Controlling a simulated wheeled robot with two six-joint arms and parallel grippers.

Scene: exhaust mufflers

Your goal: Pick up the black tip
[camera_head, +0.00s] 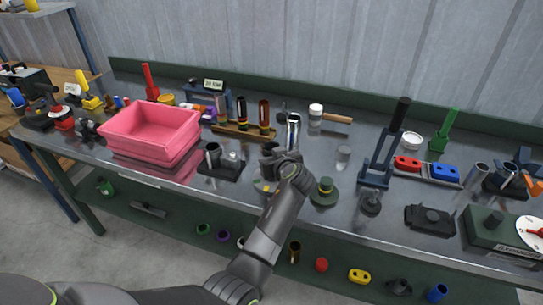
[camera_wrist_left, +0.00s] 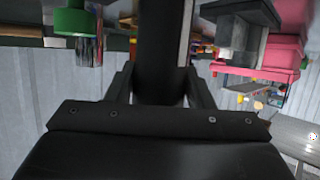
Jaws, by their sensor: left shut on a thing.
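My left gripper (camera_head: 270,158) is over the middle of the steel table, its arm coming up from the bottom of the head view. In the left wrist view, its two fingers (camera_wrist_left: 160,88) are closed on the sides of a dark upright tube, which I take as the black tip (camera_wrist_left: 163,45). In the head view the wrist and fingers largely hide the held piece. I cannot tell whether its end touches anything. My right gripper is not in view.
A pink bin (camera_head: 152,132) stands left of the gripper. A shiny metal tube (camera_head: 293,131) stands just behind it. A green round base (camera_head: 324,192) and a blue stand (camera_head: 376,172) are to the right. Several tubes stand on a wooden rack (camera_head: 230,130) behind left.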

